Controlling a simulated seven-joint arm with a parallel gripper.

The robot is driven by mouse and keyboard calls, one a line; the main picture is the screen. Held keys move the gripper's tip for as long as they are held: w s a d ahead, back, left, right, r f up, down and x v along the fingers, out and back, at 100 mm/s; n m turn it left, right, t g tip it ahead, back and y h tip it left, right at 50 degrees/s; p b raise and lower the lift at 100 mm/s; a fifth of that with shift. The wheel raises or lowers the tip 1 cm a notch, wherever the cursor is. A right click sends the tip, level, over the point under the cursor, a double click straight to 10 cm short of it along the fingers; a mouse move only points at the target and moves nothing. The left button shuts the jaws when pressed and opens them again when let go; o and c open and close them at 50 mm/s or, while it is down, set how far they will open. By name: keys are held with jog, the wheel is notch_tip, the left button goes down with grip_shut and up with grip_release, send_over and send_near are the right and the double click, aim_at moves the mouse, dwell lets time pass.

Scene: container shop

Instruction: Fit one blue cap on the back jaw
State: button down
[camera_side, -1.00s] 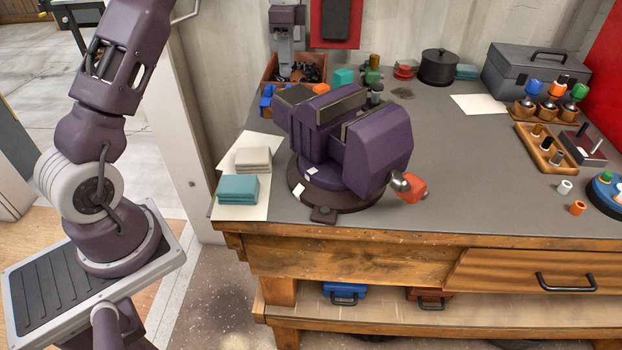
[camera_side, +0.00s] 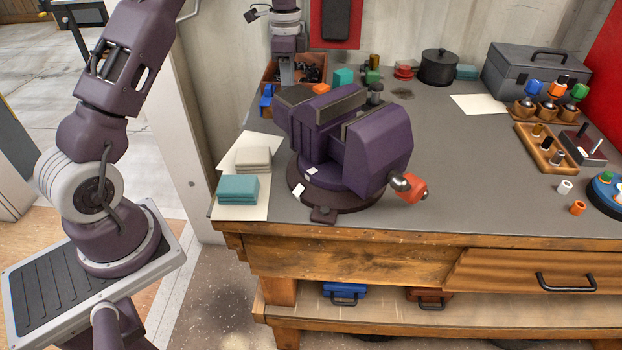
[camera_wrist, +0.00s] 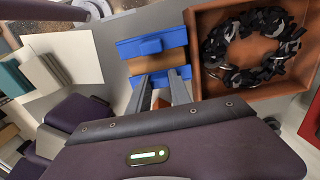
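The purple vise (camera_side: 378,150) stands on the bench with a gap between its two jaws. Grey plates top both jaws, and I see no blue on either one. Two blue caps, a far one (camera_wrist: 140,47) and a near one (camera_wrist: 178,72), sit on a brown block in the wrist view. In the side view, blue (camera_side: 267,100) shows left of the vise. My gripper (camera_wrist: 158,84) is open, its two grey fingers apart at the near edge of the block. The near cap is partly hidden behind the fingers. I cannot tell whether they touch it.
A wooden bin (camera_wrist: 197,60) of dark pieces stands right beside the caps. Grey pads (camera_side: 253,160) and teal pads (camera_side: 238,189) lie on paper left of the vise. A black pot (camera_side: 438,67) and a toolbox (camera_side: 535,75) stand at the back.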

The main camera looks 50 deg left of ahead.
jog(key=shift+r, duration=2.55)
jog(key=d+r+n, duration=0.2)
jog(key=d+n, duration=0.3)
jog(key=d, duration=0.4)
jog(key=d+r+n, duration=0.3)
jog(key=d+n, duration=0.1)
jog(key=d, duration=0.4)
notch_tip(320, 180, up, 7)
jog(key=s+m, duration=0.1)
jog(key=m, duration=0.5)
jog(key=shift+s+d+r+m, duration=0.2)
jog(key=shift+s+d+m, duration=1)
jog(key=shift+m, duration=0.8)
jog(key=shift+s+d+r+m, duration=0.15)
jog(key=shift+s+d+m, duration=0.8)
jog(key=shift+d+m, duration=0.8)
jog(key=shift+s+d+r+m, duration=0.2)
jog(key=shift+s+d+m, duration=0.85)
jog(key=shift+m, duration=1.2)
jog(key=shift+f, duration=1.8)
